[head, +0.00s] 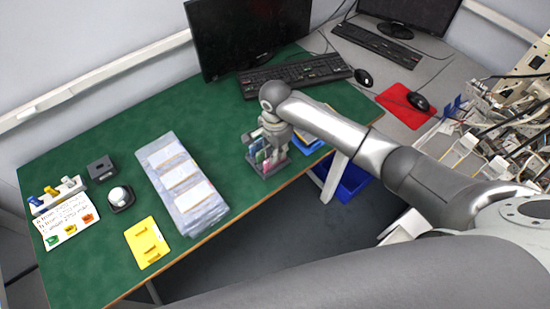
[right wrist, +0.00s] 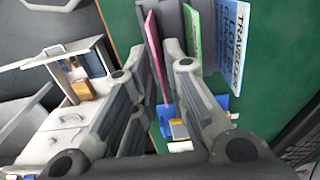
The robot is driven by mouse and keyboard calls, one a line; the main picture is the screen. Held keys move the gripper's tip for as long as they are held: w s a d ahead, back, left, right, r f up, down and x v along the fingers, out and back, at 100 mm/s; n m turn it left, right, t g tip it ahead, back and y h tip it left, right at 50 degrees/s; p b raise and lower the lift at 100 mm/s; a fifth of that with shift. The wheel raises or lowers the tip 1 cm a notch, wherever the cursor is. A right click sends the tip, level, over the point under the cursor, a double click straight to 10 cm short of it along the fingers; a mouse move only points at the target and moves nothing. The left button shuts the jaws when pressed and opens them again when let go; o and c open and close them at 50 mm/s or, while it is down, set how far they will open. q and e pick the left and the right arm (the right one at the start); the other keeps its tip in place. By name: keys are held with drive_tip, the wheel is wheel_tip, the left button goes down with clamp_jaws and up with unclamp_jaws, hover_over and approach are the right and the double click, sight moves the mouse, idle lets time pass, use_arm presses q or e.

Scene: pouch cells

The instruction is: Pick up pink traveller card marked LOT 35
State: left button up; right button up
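A pink card (right wrist: 155,50) stands edge-on in a grey rack (head: 270,172) near the front edge of the green table. Its marking cannot be read. My right gripper (right wrist: 157,52) reaches down over the rack, its fingers apart on either side of the pink card. A gap shows between the fingers and the card. In the head view, my right gripper (head: 268,138) hides much of the rack. A green card (right wrist: 192,25) and a blue card (right wrist: 236,40) with TRAVELLER LOT lettering stand beside the pink one. My left gripper is not in view.
A blue tray (head: 318,147) lies just right of the rack. A keyboard (head: 295,75) and monitor are behind it. Clear-wrapped stacks (head: 215,213) lie to the left, then a yellow plate (head: 147,243). Green table between stacks and rack is free.

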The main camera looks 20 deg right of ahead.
sight(275, 167)
drive_tip(key=shift+a+f, duration=0.1)
drive_tip(key=shift+f, duration=1.4)
drive_tip(key=shift+c, duration=0.4)
clamp_jaws()
drive_tip(key=shift+r, duration=0.1)
